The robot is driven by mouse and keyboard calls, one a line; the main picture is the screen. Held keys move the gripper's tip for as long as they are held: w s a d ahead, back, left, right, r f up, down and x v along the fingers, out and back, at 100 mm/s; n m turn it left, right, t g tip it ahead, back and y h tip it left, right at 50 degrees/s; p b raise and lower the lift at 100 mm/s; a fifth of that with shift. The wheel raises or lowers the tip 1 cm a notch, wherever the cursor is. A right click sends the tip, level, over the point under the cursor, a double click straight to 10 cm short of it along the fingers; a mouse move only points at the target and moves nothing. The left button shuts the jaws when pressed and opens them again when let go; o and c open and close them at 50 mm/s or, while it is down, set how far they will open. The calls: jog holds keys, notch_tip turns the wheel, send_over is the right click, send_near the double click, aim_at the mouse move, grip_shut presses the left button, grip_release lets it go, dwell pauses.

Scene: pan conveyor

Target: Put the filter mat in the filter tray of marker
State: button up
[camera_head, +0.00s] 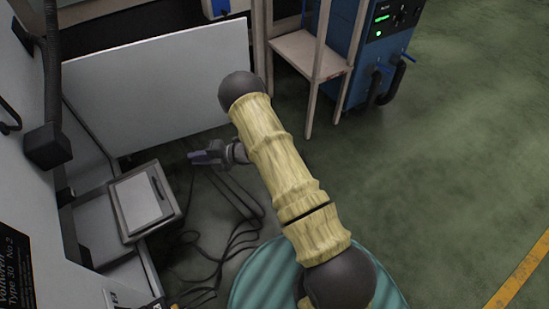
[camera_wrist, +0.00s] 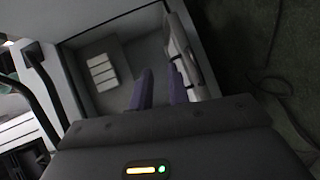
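A shallow grey tray (camera_head: 176,221) sticks out from the white machine at the lower left of the head view. A flat light-grey panel (camera_head: 141,202) lies inside its rim; I cannot tell whether this is the filter mat. My gripper (camera_head: 197,157) is above and to the right of the tray, apart from it. In the wrist view its two purple fingers (camera_wrist: 161,90) stand apart with nothing seen between them. Beyond them is a pale box-like recess with a light slatted patch (camera_wrist: 102,72). A light-grey piece (camera_wrist: 186,50) with a dark handle lies just beyond the right finger.
A white machine wall (camera_head: 30,190) borders the left, and a white panel (camera_head: 155,85) stands behind. Dark cables (camera_head: 225,235) lie on the green floor. A wooden stand (camera_head: 305,55) and a blue unit (camera_head: 375,45) are at the back. The floor at right is clear.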

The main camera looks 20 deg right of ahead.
jog(key=w+d+r+m+t+h, duration=0.3)
jog(key=w+d+r+m+h, duration=0.2)
jog(key=d+r+m+h, duration=0.3)
jog(key=s+d+r+m+h, duration=0.3)
jog(key=s+d+r+m, duration=0.1)
jog(key=d+r+m, duration=0.35)
jog(key=s+d+r+m+g+h, duration=0.1)
jog(key=s+d+r+m+g, duration=0.1)
jog(key=s+m, duration=0.5)
jog(key=s+d+r+m+g+h, duration=0.2)
jog(key=s+m, duration=0.6)
jog(key=s, duration=0.9)
jog(key=shift+s+d+r+g, duration=0.3)
jog(key=shift+d+r+g, duration=0.05)
jog(key=shift+r+g, duration=0.7)
jog(key=w+p+v, duration=0.2)
jog(key=p+v, duration=0.7)
jog(key=w+r+p+v, duration=0.1)
jog(key=w+p+v, duration=0.1)
jog(key=p+v, duration=0.8)
jog(key=shift+w+a+p, duration=0.15)
jog(key=shift+w+p, duration=0.1)
jog(key=shift+p, duration=0.05)
